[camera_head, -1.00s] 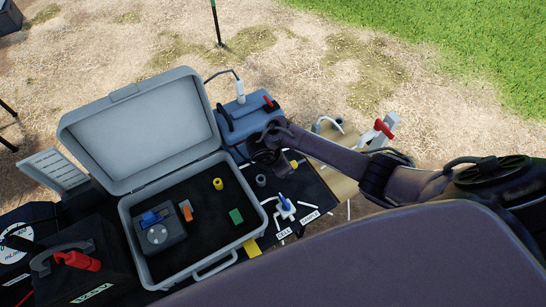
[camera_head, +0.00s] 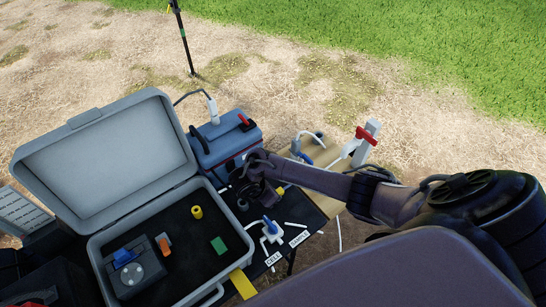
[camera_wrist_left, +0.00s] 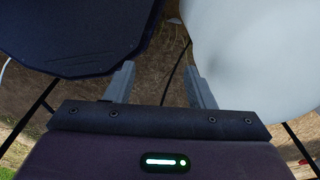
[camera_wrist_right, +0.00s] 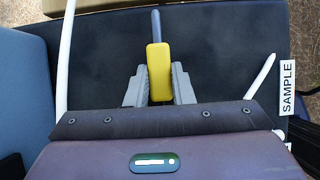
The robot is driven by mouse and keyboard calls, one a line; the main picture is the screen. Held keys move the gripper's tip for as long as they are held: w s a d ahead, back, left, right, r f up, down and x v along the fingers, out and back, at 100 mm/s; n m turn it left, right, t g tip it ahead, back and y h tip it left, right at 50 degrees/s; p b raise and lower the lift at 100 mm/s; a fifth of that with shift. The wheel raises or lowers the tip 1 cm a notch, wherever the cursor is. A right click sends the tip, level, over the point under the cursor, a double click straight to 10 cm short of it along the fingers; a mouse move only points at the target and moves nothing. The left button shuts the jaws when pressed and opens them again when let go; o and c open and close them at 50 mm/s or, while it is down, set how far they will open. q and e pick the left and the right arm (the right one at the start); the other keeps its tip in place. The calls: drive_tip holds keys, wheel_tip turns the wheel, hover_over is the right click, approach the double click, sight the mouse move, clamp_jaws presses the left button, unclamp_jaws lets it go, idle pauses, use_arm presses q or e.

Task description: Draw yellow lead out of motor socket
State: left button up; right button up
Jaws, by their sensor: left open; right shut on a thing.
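My right gripper (camera_wrist_right: 158,90) is shut on a yellow block-shaped body (camera_wrist_right: 159,70) with a slate-blue stalk, which I take to be the yellow lead. The stalk points away from the jaws over a dark surface; whether it touches it I cannot tell. In the head view my right gripper (camera_head: 262,192) is beside the blue box (camera_head: 228,143), and the lead is barely visible. I cannot make out a motor socket. My left gripper (camera_wrist_left: 160,78) is open and empty, between a dark panel and a pale rounded object, with ground visible beyond. It is outside the head view.
A white holder with a blue top (camera_head: 270,227) stands by CELL and SAMPLE labels. A white-and-red clamp (camera_head: 366,140) stands at the wooden board's far side.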

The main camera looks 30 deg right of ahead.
drive_tip(key=shift+f, duration=0.45)
idle(0.3)
drive_tip(key=shift+s+a+f+b, duration=0.1)
drive_tip(key=shift+s+f+b, duration=0.1)
drive_tip(key=shift+s+b, duration=0.1)
drive_tip(key=o, duration=1)
drive_tip(key=shift+f, duration=0.25)
drive_tip(key=v, duration=0.2)
drive_tip(key=p+v, duration=0.1)
drive_tip(key=v, duration=0.2)
drive_tip(key=p+v, duration=0.1)
drive_tip(key=v, duration=0.1)
drive_tip(key=shift+w+r, duration=0.3)
drive_tip(key=shift+w, duration=0.05)
drive_tip(key=shift+w+a+r+p, duration=0.2)
drive_tip(key=shift+r+p, duration=0.2)
drive_tip(key=shift+r, duration=0.15)
